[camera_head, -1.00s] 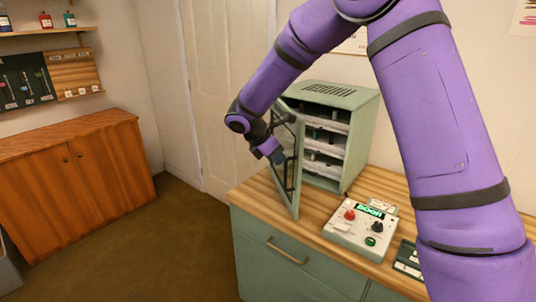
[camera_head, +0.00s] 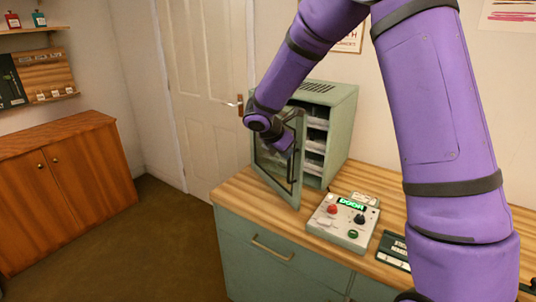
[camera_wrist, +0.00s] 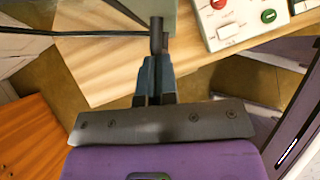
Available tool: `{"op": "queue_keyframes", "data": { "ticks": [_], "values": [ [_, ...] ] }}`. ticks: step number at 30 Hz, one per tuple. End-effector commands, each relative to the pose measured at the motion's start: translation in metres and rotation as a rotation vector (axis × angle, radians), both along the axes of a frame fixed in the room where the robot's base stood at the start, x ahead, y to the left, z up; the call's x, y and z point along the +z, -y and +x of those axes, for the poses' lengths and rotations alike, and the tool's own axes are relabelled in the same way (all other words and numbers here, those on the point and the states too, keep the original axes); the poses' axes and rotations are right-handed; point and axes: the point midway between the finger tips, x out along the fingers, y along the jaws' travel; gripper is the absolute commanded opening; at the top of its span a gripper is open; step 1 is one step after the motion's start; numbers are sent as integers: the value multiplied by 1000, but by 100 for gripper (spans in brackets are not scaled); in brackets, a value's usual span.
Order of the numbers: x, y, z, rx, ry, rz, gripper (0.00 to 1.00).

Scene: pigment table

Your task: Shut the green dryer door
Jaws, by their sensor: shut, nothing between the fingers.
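The green dryer (camera_head: 341,108) stands on the wooden worktop at the back, its front partly open with racks showing inside. Its glazed green door (camera_head: 297,170) is hinged at the left and stands ajar, swung partway toward the opening. My gripper (camera_head: 287,151) is at the door's outer face, close to the dark handle bar (camera_head: 291,172). In the wrist view my gripper (camera_wrist: 156,75) has its blue-grey fingers together, with a dark bar just beyond the tips. Whether the fingers touch the door or the bar, I cannot tell.
A control box (camera_head: 343,222) with a red knob, a dark knob, a green button and a lit display stands right of the door on the worktop (camera_head: 240,190). A dark device (camera_head: 393,250) lies further right. A wooden cabinet (camera_head: 65,185) stands at the left across open floor.

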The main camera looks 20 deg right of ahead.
Motion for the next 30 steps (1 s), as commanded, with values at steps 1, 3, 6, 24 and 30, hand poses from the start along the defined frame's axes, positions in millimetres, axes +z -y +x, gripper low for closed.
{"op": "queue_keyframes", "data": {
  "ticks": [1,3,6,24,30],
  "values": [
    [0,16,-1,31,0,-1,0],
    [0,36,1,87,0,-1,0],
    [0,63,6,165,-1,1,0],
    [0,149,38,316,-1,0,0],
    [0,152,40,314,1,-1,0]
  ]
}}
